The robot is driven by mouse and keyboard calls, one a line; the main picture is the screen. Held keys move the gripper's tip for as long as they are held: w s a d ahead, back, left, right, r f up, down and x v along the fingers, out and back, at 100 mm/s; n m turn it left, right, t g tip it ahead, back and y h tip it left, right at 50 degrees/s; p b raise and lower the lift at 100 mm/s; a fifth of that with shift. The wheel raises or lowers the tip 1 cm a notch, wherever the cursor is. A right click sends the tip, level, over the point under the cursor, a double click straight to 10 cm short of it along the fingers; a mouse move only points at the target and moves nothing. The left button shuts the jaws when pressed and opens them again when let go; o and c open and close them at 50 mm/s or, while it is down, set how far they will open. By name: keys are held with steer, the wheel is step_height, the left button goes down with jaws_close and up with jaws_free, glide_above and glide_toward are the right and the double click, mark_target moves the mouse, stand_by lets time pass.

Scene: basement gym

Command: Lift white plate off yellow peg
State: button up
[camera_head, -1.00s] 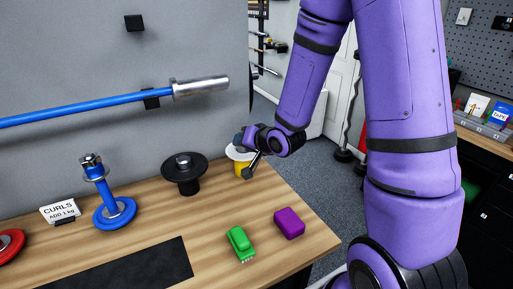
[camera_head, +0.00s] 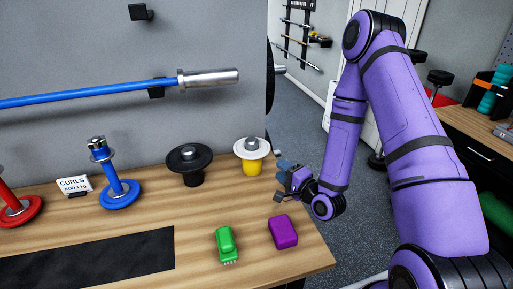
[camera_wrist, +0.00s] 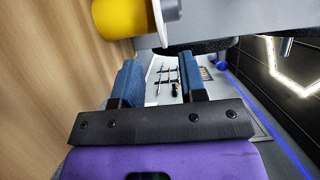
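The white plate (camera_head: 252,148) lies flat on top of the yellow peg (camera_head: 251,167), near the back right of the wooden bench. A grey knob shows at the plate's centre. My gripper (camera_head: 280,176) is just right of the peg, lower than the plate and apart from it. In the wrist view my gripper's two blue-padded fingers (camera_wrist: 159,75) are spread with nothing between them. The yellow peg (camera_wrist: 116,18) and the white plate's edge (camera_wrist: 166,14) show at the top of that view, beyond the left finger and cut off by the frame.
A black peg with a black plate (camera_head: 190,160) stands left of the yellow one. A green object (camera_head: 226,243) and a purple block (camera_head: 283,232) lie in front. A blue post (camera_head: 117,180) and a card (camera_head: 74,186) stand further left. A blue bar (camera_head: 120,90) hangs above.

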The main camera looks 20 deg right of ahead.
mark_target(264, 155)
steer(key=x, duration=0.4)
steer(key=shift+w+a, duration=0.1)
steer(key=shift+w, duration=0.1)
steer(key=shift+d+x, duration=0.15)
steer(key=shift+x, duration=1.25)
steer(key=shift+d+x, duration=0.15)
steer(key=shift+x, duration=1.25)
steer(key=shift+w, duration=0.1)
jaws_close()
